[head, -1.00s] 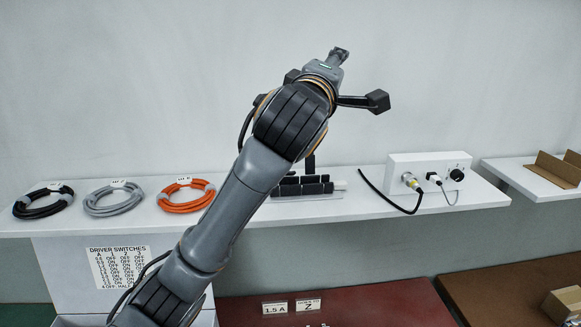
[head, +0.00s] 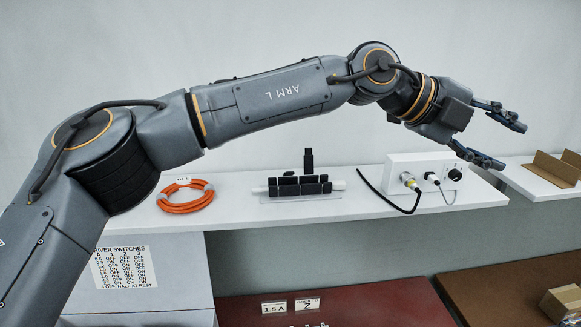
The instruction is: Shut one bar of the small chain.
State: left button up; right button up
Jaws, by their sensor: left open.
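The small chain (head: 299,188) is a row of black links on a clear base on the white shelf, with a white rod end showing at each side. One black bar (head: 308,160) stands up above the row; the other tops look level. My left gripper (head: 512,146) is open and empty, with its fingers spread and pointing right. It is well to the right of the chain, above the right end of the shelf. My left arm passes above the chain without hiding it. My right gripper is not in view.
A white box (head: 430,164) with plugs, a knob and a black cable stands right of the chain. An orange cable coil (head: 186,196) lies to the left. A cardboard tray (head: 556,168) sits on the right shelf. The shelf beside the chain is clear.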

pick_arm(q)
jog(key=w+a+f+m+t+y, duration=0.1)
jog(key=w+a+f+y, duration=0.1)
jog(key=w+a+y, duration=0.15)
jog(key=w+a+f+t+y, duration=0.1)
jog(key=w+a+f+y, duration=0.1)
jog(key=a, duration=0.3)
jog(key=t+y, duration=0.1)
jog(key=y, duration=0.8)
send_near(290, 172)
jog(key=p+x, duration=0.5)
jog(key=x, duration=0.4)
jog(key=shift+w+r, duration=0.1)
jog(key=shift+w, duration=0.1)
grip_shut()
